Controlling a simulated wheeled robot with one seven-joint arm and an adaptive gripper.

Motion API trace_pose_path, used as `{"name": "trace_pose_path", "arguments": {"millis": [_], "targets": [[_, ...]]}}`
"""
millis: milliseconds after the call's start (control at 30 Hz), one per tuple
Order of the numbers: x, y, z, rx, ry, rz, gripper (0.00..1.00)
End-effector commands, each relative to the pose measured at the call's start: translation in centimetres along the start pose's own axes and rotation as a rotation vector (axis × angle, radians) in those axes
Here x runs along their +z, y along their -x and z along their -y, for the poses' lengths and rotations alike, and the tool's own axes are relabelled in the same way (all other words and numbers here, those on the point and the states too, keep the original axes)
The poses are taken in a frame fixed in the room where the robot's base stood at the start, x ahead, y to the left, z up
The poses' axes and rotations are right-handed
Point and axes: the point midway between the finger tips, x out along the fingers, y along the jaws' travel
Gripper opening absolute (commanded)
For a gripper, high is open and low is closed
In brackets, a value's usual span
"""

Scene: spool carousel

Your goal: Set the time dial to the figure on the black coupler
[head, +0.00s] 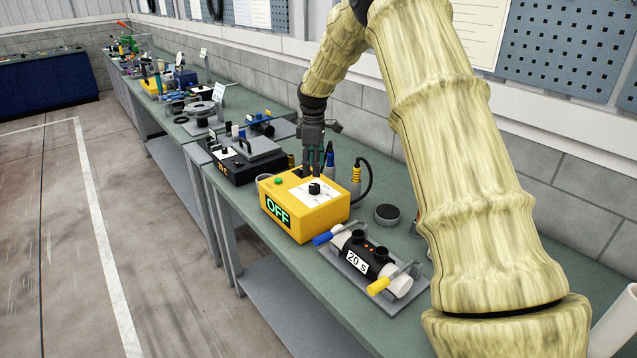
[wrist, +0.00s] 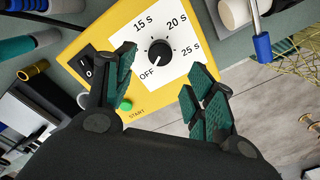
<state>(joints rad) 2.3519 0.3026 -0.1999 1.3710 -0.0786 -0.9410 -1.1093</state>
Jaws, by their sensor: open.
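The time dial is a black knob (head: 314,188) on the white plate of the yellow box (head: 333,213). In the wrist view the knob (wrist: 159,51) has its white mark toward OFF; 15 s, 20 s and 25 s are printed around it. The box's display (head: 278,210) reads OFF. The black coupler (head: 362,249) on a grey plate carries a label (head: 357,262) reading 20 s. My gripper (head: 322,168) is open and points down above the dial. In the wrist view its fingers (wrist: 163,77) are apart, with the knob beyond them and nothing held.
A green START button (wrist: 125,105) and a black rocker switch (wrist: 88,68) sit near the left finger. Blue (head: 322,239) and yellow (head: 379,286) handles flank the coupler. Cables rise behind the box. A dark round pad (head: 387,212) lies on the green bench.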

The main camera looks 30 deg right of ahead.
Motion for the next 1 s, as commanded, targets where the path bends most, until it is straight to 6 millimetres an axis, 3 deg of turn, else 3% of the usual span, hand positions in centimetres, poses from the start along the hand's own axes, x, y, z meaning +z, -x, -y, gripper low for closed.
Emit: {"name": "trace_pose_path", "arguments": {"millis": [300,500,967,1000], "targets": [[0.1,-4.9,0.0,-0.001,-0.002,0.001,0.55],[0.1,-6.9,0.0,0.000,-0.001,0.000,0.55],[0.1,-7.8,-0.1,0.002,-0.001,0.000,0.55],[0.1,-7.8,-0.1,0.001,-0.001,0.000,0.47]]}}
